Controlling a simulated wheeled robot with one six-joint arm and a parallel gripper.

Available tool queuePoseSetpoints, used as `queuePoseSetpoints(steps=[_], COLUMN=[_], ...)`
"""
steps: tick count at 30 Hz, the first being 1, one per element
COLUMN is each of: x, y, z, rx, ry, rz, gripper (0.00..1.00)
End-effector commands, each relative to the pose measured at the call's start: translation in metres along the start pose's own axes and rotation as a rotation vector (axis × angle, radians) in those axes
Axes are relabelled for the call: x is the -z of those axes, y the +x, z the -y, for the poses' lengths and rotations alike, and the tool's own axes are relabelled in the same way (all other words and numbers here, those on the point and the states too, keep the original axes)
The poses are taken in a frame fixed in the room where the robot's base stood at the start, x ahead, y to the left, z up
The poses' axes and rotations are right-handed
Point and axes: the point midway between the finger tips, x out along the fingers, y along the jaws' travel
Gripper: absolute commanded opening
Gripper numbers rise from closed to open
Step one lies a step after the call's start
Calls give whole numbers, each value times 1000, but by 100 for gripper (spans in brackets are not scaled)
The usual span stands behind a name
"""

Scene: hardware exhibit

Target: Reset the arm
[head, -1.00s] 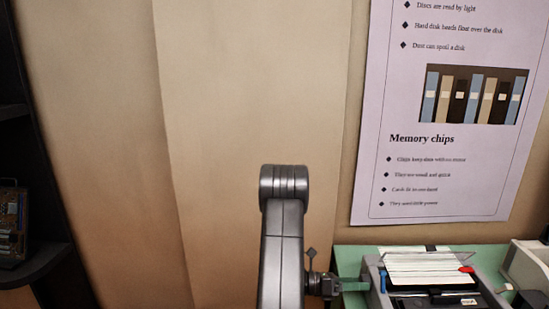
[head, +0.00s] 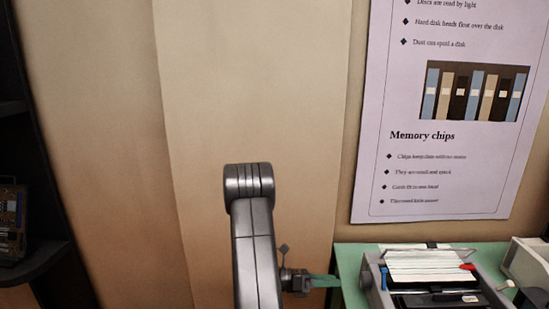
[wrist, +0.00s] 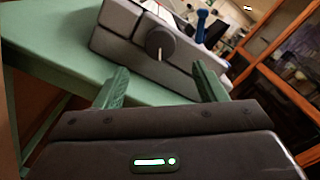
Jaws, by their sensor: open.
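My gripper (wrist: 160,88) has two green fingers set wide apart in the wrist view, with nothing between them. Beyond the fingers is a grey machine (wrist: 130,35) with a round dark knob on its near side. In the head view my gripper (head: 325,281) shows as a green finger at the end of my grey arm, left of the green table (head: 347,262). The machine (head: 375,295) stands on that table, with white paper on top, a blue lever and a red piece. The gripper is apart from the machine.
A poster (head: 435,170) hangs on the beige wall behind the table. A dark shelf (head: 40,262) with a circuit board (head: 12,222) stands at the far left. A pale box (head: 527,262) sits right of the machine. The space before the wall left of my arm is clear.

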Motion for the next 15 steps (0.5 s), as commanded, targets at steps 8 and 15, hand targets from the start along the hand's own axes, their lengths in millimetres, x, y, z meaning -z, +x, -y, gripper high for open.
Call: queuePoseSetpoints(steps=[8, 15], x=[1, 0], y=[-46, -37], z=[-1, 1], rx=[-3, 5], ry=[1, -2], rz=[1, -4], gripper=[64, 64])
